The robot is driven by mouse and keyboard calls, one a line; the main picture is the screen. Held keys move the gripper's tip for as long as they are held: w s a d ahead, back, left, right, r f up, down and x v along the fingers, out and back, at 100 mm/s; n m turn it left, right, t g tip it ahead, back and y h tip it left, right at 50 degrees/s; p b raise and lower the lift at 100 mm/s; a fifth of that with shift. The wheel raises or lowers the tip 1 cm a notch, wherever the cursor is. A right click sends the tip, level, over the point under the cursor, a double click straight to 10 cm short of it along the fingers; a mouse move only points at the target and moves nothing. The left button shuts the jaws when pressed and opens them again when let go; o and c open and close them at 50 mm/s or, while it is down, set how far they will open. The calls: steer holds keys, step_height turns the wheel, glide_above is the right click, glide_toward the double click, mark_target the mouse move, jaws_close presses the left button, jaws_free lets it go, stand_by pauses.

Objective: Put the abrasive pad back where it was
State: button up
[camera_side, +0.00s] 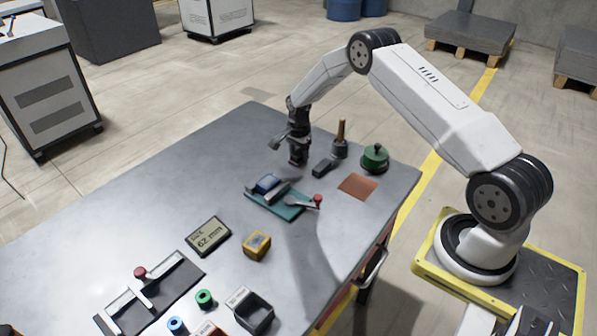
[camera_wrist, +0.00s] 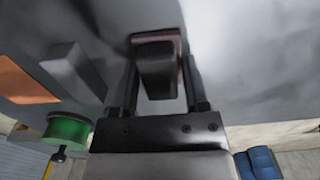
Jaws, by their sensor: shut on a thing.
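My gripper (camera_side: 297,146) is low over the far part of the grey table. In the wrist view my gripper (camera_wrist: 159,70) has its two fingers closed on either side of a dark block with a reddish-maroon base, which I take to be the abrasive pad (camera_wrist: 157,78). In the side view the abrasive pad (camera_side: 298,158) is a small dark shape under the fingers. I cannot tell whether it touches the table. A flat orange-brown square (camera_side: 358,187) lies bare on the table to the right, and shows at left in the wrist view (camera_wrist: 22,80).
Close right of the gripper are a dark grey block (camera_side: 322,167), a wooden-handled tool (camera_side: 340,140) and a green round-topped item (camera_side: 374,158). A teal fixture (camera_side: 283,207) with a red-knobbed lever lies in front. The table's far left (camera_side: 150,185) is clear.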

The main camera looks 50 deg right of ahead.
mark_target(299, 153)
steer(key=shift+f, duration=0.1)
steer(key=o, duration=1.2)
step_height(299, 153, up, 12)
steer(key=shift+r, duration=0.1)
stand_by(0.6)
